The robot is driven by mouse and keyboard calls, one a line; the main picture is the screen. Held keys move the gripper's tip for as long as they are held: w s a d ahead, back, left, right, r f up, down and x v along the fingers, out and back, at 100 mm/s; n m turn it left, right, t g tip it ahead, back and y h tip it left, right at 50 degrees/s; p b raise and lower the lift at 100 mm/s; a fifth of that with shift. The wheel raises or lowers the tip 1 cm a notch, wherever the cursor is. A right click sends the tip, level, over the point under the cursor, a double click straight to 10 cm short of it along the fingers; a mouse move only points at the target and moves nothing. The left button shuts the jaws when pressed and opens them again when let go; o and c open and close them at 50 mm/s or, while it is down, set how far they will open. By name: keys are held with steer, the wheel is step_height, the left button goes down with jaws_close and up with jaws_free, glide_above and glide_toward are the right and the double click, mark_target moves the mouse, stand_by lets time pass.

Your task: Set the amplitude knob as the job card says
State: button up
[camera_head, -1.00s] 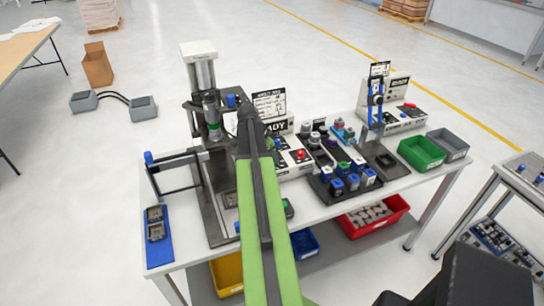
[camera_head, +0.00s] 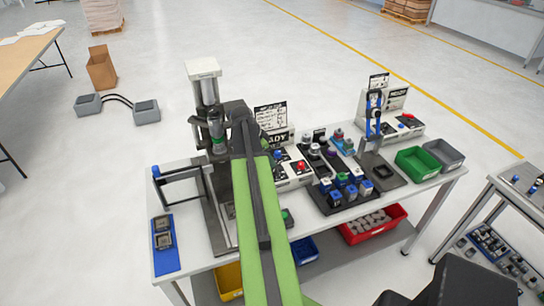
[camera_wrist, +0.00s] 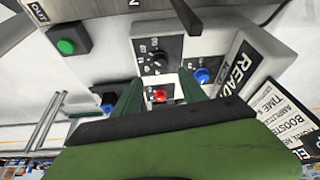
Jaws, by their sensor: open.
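In the wrist view a pale control panel carries a black dial knob (camera_wrist: 156,62), a red knob (camera_wrist: 159,96), one blue knob (camera_wrist: 203,75) at right and another blue knob (camera_wrist: 107,101) at left. The labels are too small to tell which is the amplitude knob. My gripper (camera_wrist: 162,88) is open, its dark green fingers in front of the panel on either side of the red knob, with nothing visibly held. The card (camera_head: 270,115) also stands behind my arm.
A press column (camera_head: 205,90) stands just left of my arm. A READY sign (camera_head: 278,141) is beside the card. A black tray (camera_head: 325,203) of blue-topped parts lies to the right. A green button (camera_wrist: 66,46) sits left of the dial.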

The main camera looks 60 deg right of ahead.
steer(key=p+v, duration=0.7)
steer(key=v, duration=0.2)
steer(key=shift+r, duration=0.25)
